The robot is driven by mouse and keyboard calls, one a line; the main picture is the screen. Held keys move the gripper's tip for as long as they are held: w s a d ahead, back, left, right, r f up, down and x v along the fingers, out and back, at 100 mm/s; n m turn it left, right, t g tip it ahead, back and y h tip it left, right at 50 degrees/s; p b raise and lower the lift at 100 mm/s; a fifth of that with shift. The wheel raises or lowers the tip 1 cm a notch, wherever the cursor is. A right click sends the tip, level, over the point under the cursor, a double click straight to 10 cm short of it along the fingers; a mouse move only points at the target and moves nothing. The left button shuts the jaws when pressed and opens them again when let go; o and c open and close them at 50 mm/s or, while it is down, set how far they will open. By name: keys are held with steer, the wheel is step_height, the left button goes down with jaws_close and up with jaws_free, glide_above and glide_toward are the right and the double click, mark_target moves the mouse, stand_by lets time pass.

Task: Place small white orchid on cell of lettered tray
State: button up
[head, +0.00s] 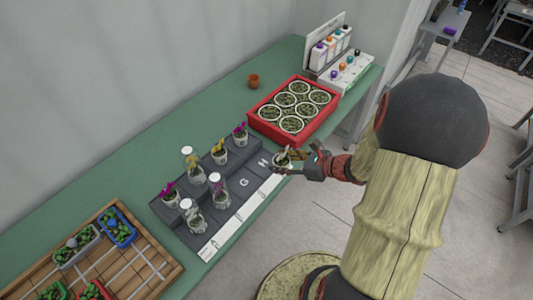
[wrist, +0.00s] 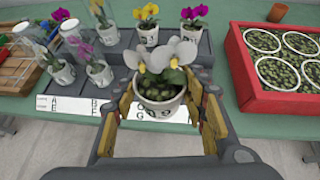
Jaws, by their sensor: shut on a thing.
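The small white orchid (wrist: 164,70) stands upright in a small white pot (wrist: 160,101) marked with dark characters. My gripper (wrist: 162,108) is shut on this pot, with a yellow-padded finger on each side. In the head view my gripper (head: 294,166) holds the pot at the right end of the dark lettered tray (head: 172,220), near its cells G and H. The pot appears raised in front of the tray; the wrist view hides part of the tray behind the flowers. Several potted orchids, magenta, yellow and pink, stand in other cells, some under clear covers.
A red crate (head: 268,130) of round white pots stands just right of the tray. A small terracotta pot (head: 253,81) is behind it. A bottle rack (head: 332,50) stands at the far end. A wooden slatted tray (head: 137,262) with small planters is at the left.

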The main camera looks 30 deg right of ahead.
steer(key=w+f+b, duration=0.1)
steer(key=w+f, duration=0.1)
steer(key=w, duration=0.2)
steer(key=w+f+b, duration=0.2)
steer(key=w+f, duration=0.1)
steer(key=w, duration=0.1)
steer(key=w+d+f+b, duration=0.1)
steer(key=w+f, duration=0.2)
steer(key=w, duration=0.2)
steer(key=shift+f, duration=0.25)
steer(key=shift+w+f+b, duration=0.25)
steer(key=shift+f+b, duration=0.05)
steer(key=shift+f, duration=0.05)
steer(key=shift+w+d+f+b, duration=0.15)
steer(key=shift+f+b, duration=0.25)
steer(key=shift+f, duration=0.45)
steer(key=shift+w+a+f+b, duration=0.1)
steer(key=shift+f+b, duration=0.3)
steer(key=shift+f, duration=0.45)
steer(key=shift+f, duration=0.2)
steer(key=o, duration=1.3)
